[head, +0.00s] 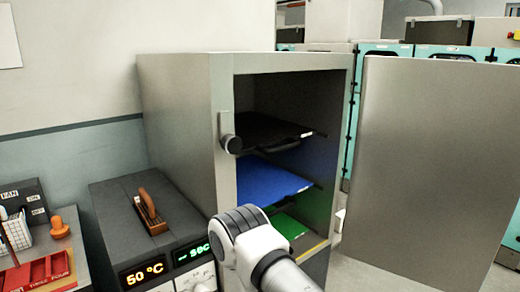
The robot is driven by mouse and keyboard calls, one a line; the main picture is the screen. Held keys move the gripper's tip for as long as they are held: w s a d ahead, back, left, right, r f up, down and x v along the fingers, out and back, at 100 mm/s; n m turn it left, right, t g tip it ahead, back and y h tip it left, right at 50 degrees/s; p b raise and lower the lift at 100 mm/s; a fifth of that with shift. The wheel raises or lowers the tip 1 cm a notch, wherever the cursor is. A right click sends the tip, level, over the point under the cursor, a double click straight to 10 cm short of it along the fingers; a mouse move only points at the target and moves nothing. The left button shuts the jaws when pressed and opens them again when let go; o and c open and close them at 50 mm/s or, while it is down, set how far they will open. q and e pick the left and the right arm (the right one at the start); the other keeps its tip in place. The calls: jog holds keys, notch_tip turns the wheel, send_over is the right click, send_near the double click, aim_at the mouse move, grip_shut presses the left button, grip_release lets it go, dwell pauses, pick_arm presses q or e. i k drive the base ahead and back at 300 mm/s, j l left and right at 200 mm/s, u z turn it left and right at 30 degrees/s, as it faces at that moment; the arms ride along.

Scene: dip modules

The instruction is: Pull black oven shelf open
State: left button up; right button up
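The grey oven (185,115) stands in the middle of the head view with its door (430,165) swung wide open to the right. Inside, the black shelf (270,132) is the top one, with its front edge near the opening. A blue shelf (270,180) lies below it, and a green shelf (290,226) is lowest, partly hidden by my arm. One of my arms comes in from the bottom, in front of the lower part of the oven. Neither gripper's fingers can be seen.
A dark box (125,205) with a wooden handle and lit temperature displays (144,273) stands left of the oven. A red toolbox-like tray (40,270) and an orange knob (59,226) are at far left. Teal cabinets (385,50) stand behind. The open door blocks the right side.

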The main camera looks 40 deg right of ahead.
aim_at(257, 131)
jog(key=z, duration=1.35)
